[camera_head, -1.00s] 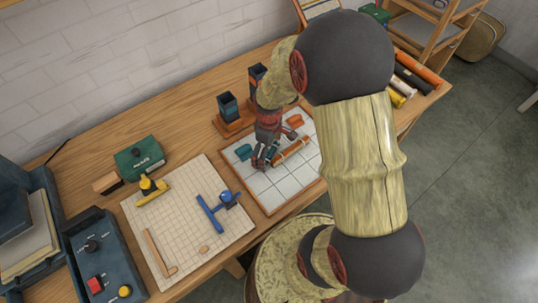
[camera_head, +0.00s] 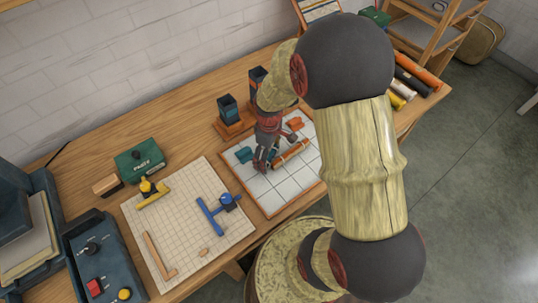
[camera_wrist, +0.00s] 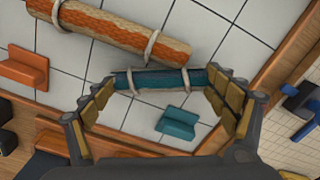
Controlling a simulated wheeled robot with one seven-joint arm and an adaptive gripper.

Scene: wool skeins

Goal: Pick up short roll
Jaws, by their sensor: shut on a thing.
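The short roll (camera_wrist: 160,79) is a teal wool roll with pale ties near its ends. In the wrist view it lies lengthwise between the two fingers of my gripper (camera_wrist: 168,88), which are shut on its ends. A longer orange roll (camera_wrist: 120,25) with pale ties lies just beyond it, apart from the fingers. In the head view my gripper (camera_head: 264,166) is low over the white tiled board (camera_head: 277,193), beside the orange roll (camera_head: 293,152). The short roll is mostly hidden there by the fingers.
On the tiled board are a teal holder (camera_wrist: 178,122) and an orange holder (camera_wrist: 22,68). Dark cups on wooden stands (camera_head: 229,107) are behind the board. A gridded mat (camera_head: 180,220) with a blue tool (camera_head: 212,215) is to the left. The board's front is clear.

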